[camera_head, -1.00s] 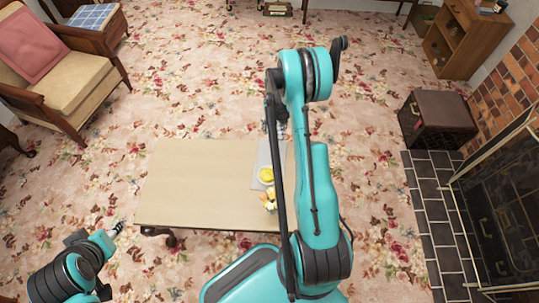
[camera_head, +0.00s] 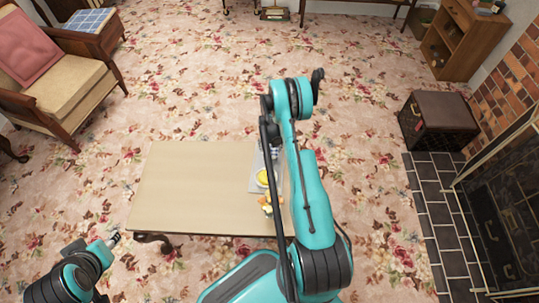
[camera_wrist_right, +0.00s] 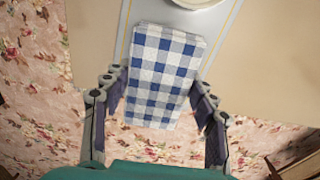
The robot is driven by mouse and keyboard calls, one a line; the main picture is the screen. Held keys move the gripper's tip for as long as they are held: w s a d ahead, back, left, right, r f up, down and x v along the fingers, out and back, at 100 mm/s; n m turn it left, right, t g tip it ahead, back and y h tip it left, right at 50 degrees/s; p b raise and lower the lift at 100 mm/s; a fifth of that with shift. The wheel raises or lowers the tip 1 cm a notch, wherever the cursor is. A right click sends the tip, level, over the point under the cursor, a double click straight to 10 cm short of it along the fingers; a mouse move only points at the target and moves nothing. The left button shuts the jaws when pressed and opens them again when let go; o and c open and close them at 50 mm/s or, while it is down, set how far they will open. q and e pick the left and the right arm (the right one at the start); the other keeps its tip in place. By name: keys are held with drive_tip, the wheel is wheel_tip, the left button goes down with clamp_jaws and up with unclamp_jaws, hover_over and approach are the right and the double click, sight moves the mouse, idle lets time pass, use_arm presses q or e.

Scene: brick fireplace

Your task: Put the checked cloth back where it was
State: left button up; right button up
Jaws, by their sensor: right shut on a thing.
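The blue-and-white checked cloth (camera_wrist_right: 160,75) is folded in a long rectangle between the fingers of my right gripper (camera_wrist_right: 160,100) in the right wrist view. That gripper is shut on it. The cloth's far part overlaps the grey mat (camera_wrist_right: 124,45) and its near end reaches past the table edge; I cannot tell whether it touches the mat. In the head view my right gripper (camera_head: 272,146) is at the table's far right end, partly hidden by my arm. My left gripper (camera_head: 114,237) is small, off the table's near left corner; its finger state is unclear.
The low table (camera_head: 190,190) is bare on its left. A yellow item (camera_head: 263,178) and orange-yellow flowers (camera_head: 267,202) are beside my right arm. A side table at upper left holds a blue checked piece (camera_head: 88,20). A brown box (camera_head: 437,118) stands near the fireplace.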

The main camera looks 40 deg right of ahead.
sight(270, 152)
drive_tip(key=shift+w+a+f, duration=0.15)
drive_tip(key=shift+a, duration=0.05)
wheel_tip(270, 152, down, 4)
drive_tip(key=shift+f+b, duration=0.1)
drive_tip(key=shift+b, duration=1)
drive_tip(key=o, duration=1.2)
